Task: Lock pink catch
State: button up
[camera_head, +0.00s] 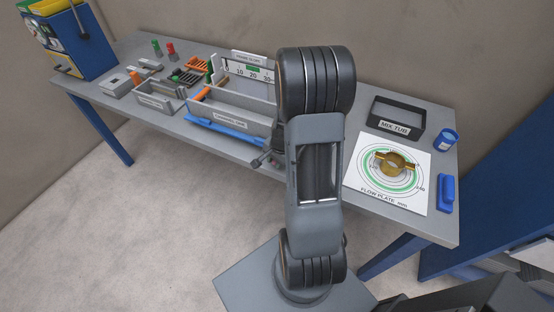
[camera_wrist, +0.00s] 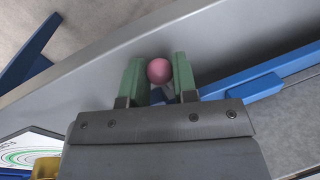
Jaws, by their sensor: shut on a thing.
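The pink catch shows as a round pink knob (camera_wrist: 159,71) in the wrist view. My gripper (camera_wrist: 160,78) has its two green fingers on either side of the knob and is shut on it. The knob sits near the grey edge of the workbench, close to a blue rail (camera_wrist: 265,82). In the head view my arm covers the catch, and only a dark part of my gripper (camera_head: 264,158) shows at the bench's front edge.
The grey bench (camera_head: 235,150) holds a long open tray (camera_head: 232,112) on the left.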

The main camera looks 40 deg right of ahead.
dwell(0.4)
jog(key=o, duration=0.9)
jog(key=shift+r, duration=0.1)
jog(key=s+r, duration=0.1)
jog(key=r, duration=0.8)
jog(key=s+r, duration=0.1)
jog(key=r, duration=0.3)
jog(key=shift+s+d+r, duration=0.2)
jog(key=shift+s+d, duration=0.1)
